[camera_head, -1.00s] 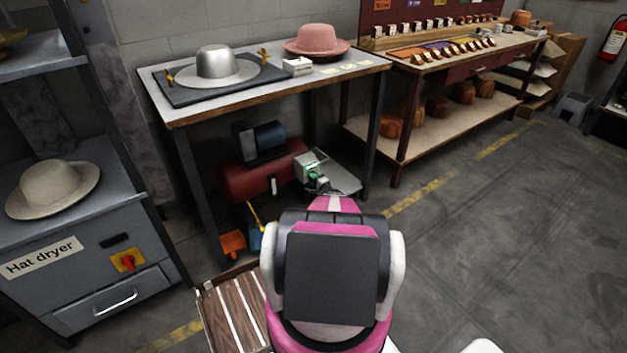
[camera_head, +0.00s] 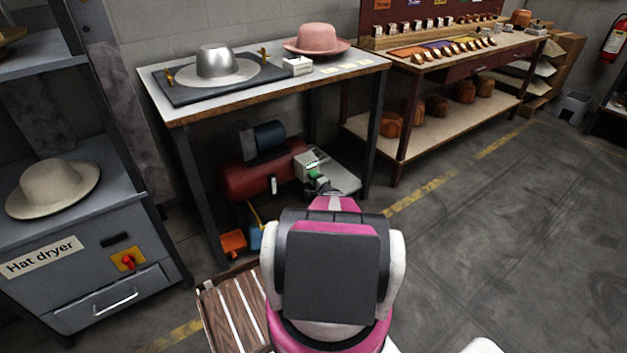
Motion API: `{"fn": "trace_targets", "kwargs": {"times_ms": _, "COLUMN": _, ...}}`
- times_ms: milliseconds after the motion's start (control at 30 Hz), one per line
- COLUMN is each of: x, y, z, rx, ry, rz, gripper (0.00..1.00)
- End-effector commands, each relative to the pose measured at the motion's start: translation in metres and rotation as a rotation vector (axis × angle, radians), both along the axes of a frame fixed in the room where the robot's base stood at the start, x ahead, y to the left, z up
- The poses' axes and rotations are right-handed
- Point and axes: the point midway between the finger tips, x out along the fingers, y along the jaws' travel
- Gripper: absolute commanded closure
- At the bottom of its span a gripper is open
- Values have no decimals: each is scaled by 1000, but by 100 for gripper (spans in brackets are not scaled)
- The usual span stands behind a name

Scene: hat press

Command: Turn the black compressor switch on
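The table (camera_head: 190,108) above carries a metal hat form on a dark plate and a pink hat (camera_head: 316,40); its legs frame the compressor. Floor at right is clear.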

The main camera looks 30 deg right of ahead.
Motion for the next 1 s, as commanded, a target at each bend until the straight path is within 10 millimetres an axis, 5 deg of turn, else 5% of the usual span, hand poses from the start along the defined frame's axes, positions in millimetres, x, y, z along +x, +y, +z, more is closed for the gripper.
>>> {"fn": "trace_targets", "kwargs": {"times_ms": 267, "x": -7, "y": -1, "z": 1, "rx": 1, "ry": -1, "rz": 0, "gripper": 53}}
{"fn": "trace_targets", "kwargs": {"times_ms": 700, "x": -83, "y": -6, "z": 2, "rx": 2, "ry": 0, "rz": -2, "gripper": 53}}
{"fn": "trace_targets", "kwargs": {"times_ms": 1000, "x": -107, "y": -8, "z": 0, "rx": 0, "ry": 0, "rz": 0, "gripper": 53}}
